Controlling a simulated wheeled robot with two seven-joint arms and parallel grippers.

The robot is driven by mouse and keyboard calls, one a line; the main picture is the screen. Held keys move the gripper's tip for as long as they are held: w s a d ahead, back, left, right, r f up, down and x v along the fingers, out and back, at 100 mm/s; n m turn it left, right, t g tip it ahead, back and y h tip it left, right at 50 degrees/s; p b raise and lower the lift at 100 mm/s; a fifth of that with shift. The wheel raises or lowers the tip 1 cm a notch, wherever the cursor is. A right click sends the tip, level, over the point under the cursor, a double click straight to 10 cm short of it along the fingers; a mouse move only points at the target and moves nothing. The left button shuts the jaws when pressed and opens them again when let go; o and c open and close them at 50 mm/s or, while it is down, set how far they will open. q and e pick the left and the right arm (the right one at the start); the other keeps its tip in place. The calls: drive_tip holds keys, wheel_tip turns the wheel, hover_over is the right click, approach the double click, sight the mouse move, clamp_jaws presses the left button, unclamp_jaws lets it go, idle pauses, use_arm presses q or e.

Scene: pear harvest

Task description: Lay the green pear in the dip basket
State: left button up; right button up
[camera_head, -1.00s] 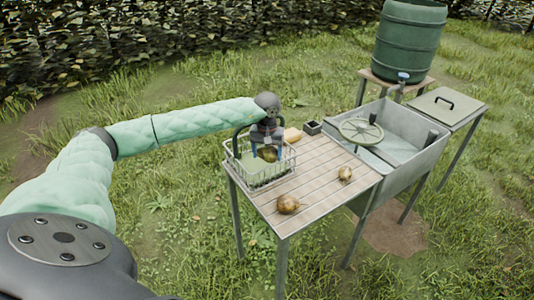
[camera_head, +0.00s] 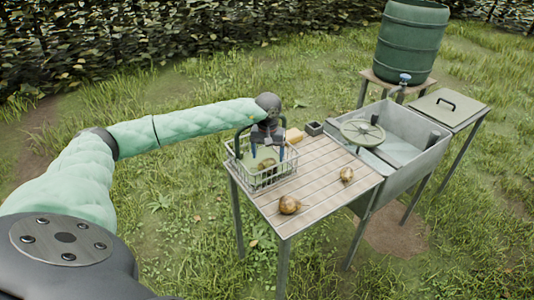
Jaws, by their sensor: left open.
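The wire dip basket (camera_head: 243,174) stands at the left end of the slatted table. The green pear (camera_head: 266,164) lies inside it, seen partly through the wires and looking brownish green. My left gripper (camera_head: 267,155) points down into the basket from above, with its blue-tipped fingers spread apart on either side above the pear. It holds nothing that I can see. My right gripper is not in view.
Two brownish pears lie on the slatted table (camera_head: 318,178), one at the front (camera_head: 289,205) and one at the right (camera_head: 346,174). A metal trough (camera_head: 418,155) adjoins the table at right.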

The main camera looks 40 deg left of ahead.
use_arm(q)
drive_tip(key=shift+w+d+p, duration=0.1)
drive_tip(key=shift+d+p, duration=0.15)
drive_tip(key=shift+p, duration=0.25)
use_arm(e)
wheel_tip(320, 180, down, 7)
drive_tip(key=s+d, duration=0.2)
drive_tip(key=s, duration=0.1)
use_arm(q)
drive_tip(key=shift+w+r, duration=0.1)
drive_tip(key=shift+r, duration=0.15)
drive_tip(key=r+b, duration=0.1)
drive_tip(key=r, duration=0.3)
drive_tip(key=shift+a+b, duration=0.2)
drive_tip(key=shift+b, duration=0.15)
wheel_tip(320, 180, up, 8)
drive_tip(key=b, duration=0.3)
hover_over(269, 164)
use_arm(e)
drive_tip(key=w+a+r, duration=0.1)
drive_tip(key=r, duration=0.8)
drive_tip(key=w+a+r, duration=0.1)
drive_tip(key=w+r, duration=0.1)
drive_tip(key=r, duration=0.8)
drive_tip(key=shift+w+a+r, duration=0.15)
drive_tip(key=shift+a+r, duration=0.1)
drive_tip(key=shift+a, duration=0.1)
use_arm(q)
drive_tip(key=shift+f, duration=0.1)
